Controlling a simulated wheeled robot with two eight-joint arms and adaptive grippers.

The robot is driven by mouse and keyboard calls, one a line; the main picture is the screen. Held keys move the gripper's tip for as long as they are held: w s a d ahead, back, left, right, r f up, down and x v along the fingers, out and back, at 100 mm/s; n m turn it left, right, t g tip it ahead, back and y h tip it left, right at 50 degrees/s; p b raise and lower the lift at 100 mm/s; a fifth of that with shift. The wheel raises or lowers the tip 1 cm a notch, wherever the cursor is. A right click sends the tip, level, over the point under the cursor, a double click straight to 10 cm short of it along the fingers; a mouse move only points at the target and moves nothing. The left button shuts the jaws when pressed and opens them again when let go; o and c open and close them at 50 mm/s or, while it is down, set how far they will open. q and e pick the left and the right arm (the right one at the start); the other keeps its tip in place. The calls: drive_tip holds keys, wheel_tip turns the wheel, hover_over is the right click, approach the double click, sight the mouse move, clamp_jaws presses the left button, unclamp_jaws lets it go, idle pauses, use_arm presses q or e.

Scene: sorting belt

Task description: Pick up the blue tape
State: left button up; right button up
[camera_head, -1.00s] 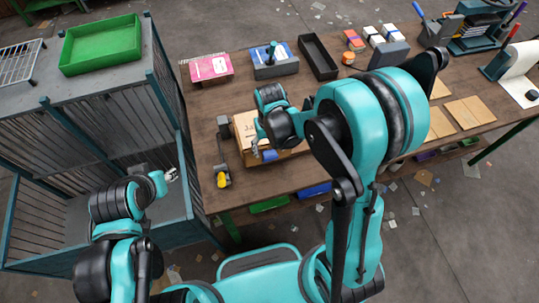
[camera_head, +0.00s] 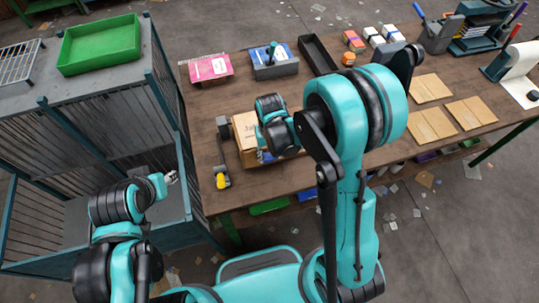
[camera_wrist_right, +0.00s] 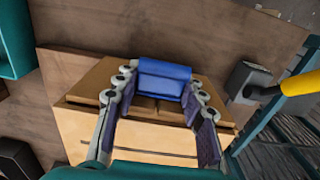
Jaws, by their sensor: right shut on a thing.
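The blue tape (camera_wrist_right: 165,80) is between the two fingers of my right gripper (camera_wrist_right: 160,84) in the right wrist view. The fingers are shut on it from both sides. It is over a cardboard box (camera_wrist_right: 135,135); I cannot tell whether it touches the box. In the head view the box (camera_head: 245,128) is partly covered by my right wrist, and only a bit of blue (camera_head: 266,156) shows below it. My left gripper (camera_head: 171,177) is small at the left, over the cage, away from the tape; its fingers are too small to read.
A tool with a yellow end (camera_head: 222,181) lies left of the box, near the front edge of the wooden table (camera_head: 290,178). Pink (camera_head: 211,68) and blue-topped (camera_head: 275,62) boxes and a black tray (camera_head: 317,54) stand behind. A barred cage (camera_head: 60,130) borders the table's left.

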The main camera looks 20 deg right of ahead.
wheel_tip(320, 180, up, 18)
drive_tip(key=p, duration=0.4)
idle(0.3)
drive_tip(key=shift+s, duration=0.1)
idle(0.3)
drive_tip(key=s+p, duration=0.1)
drive_tip(key=s, duration=0.5)
drive_tip(key=shift+s+p, duration=0.4)
idle(1.2)
drive_tip(key=shift+d, duration=0.1)
drive_tip(key=shift+r, duration=0.1)
drive_tip(key=s+r+p, duration=0.3)
drive_tip(key=r+p, duration=0.2)
drive_tip(key=p, duration=0.1)
drive_tip(key=shift+r, duration=0.4)
